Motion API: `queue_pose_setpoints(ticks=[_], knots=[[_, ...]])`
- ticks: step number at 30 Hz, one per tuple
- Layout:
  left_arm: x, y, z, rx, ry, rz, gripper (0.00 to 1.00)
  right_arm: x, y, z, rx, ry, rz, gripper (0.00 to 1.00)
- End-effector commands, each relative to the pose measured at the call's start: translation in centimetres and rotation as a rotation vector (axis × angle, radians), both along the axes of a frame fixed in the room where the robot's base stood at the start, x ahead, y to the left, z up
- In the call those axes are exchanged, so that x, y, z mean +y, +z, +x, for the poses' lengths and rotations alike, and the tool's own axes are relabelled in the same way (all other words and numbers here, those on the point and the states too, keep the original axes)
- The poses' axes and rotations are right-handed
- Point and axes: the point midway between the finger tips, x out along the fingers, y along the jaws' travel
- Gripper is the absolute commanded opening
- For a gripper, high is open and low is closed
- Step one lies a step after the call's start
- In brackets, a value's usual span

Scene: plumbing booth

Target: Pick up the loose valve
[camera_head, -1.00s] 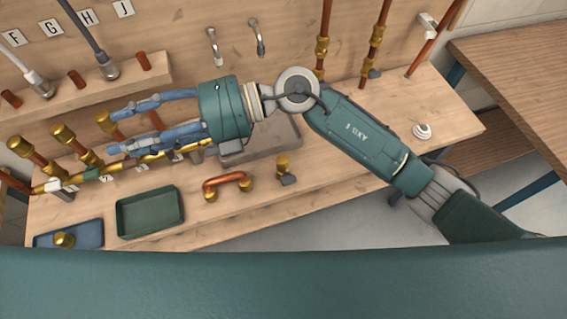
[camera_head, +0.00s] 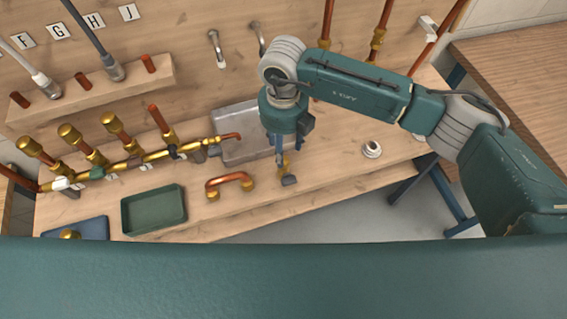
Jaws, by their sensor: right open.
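The loose valve (camera_head: 289,180), a small brass piece with a dark grey handle, is on the workbench (camera_head: 330,175) near its front edge, right of the copper bend. Its upper part is partly hidden by my right gripper. My right gripper (camera_head: 281,158) points down over the valve, its blue fingers open. The fingertips overlap the brass part in the picture. I cannot tell whether they touch it or stand on either side of it. My left gripper is not in view.
A copper bend with brass ends (camera_head: 230,182) lies left of the valve. A green tray (camera_head: 153,230), a blue tray (camera_head: 98,228) and a grey tray (camera_head: 230,118) are on the bench. A brass manifold (camera_head: 125,165) stands left. A white ring (camera_head: 372,149) lies right.

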Motion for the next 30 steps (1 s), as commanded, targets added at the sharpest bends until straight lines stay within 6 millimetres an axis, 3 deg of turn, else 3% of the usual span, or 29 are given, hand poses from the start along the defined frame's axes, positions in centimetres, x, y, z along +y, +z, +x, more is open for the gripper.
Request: queue_pose_setpoints(ticks=[8, 13, 20, 27, 28, 30], knots=[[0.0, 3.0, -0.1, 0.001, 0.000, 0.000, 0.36, 0.0, -2.9, -0.4, 0.005, 0.001, 0.000, 0.48], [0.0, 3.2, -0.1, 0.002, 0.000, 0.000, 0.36, 0.0, -5.0, -0.2, 0.003, 0.000, 0.001, 0.48], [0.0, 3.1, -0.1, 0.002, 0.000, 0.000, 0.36, 0.0, -5.3, -0.2, 0.001, 0.002, 0.003, 0.48], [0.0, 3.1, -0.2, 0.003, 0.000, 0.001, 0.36, 0.0, -5.3, -0.2, 0.001, 0.002, 0.003, 0.05], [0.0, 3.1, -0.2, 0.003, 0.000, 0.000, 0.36, 0.0, -5.3, -0.2, 0.001, 0.002, 0.003, 0.00], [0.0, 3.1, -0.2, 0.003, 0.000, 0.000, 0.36, 0.0, -5.3, -0.2, 0.001, 0.002, 0.003, 0.00]])
